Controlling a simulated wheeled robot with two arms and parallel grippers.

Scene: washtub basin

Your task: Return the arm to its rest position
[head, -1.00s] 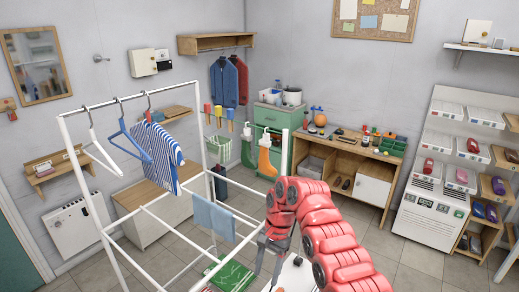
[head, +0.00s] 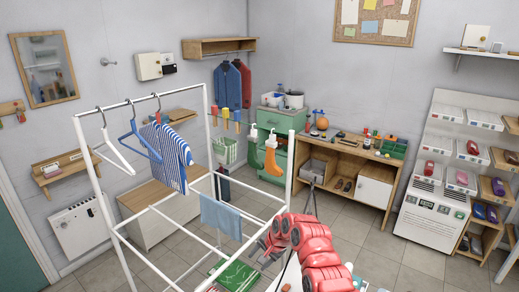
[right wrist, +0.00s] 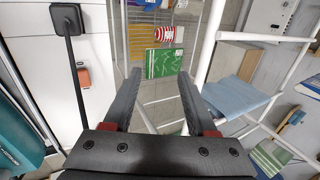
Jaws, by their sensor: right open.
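My right arm (head: 310,245), red and jointed, reaches up from the bottom middle of the head view. Its gripper (head: 262,254) is beside the white drying rack, low in the picture and partly hidden by the arm. In the right wrist view my right gripper (right wrist: 160,92) shows two dark fingers spread apart with nothing between them. A green patterned cloth (right wrist: 164,62) and a red-striped one (right wrist: 164,34) lie beyond the fingertips. My left gripper is not in view.
The white rack (head: 137,205) stands left of my arm, with a striped shirt (head: 168,155) and a blue cloth (head: 221,216) on it. Tiled floor (head: 350,222) lies clear between.

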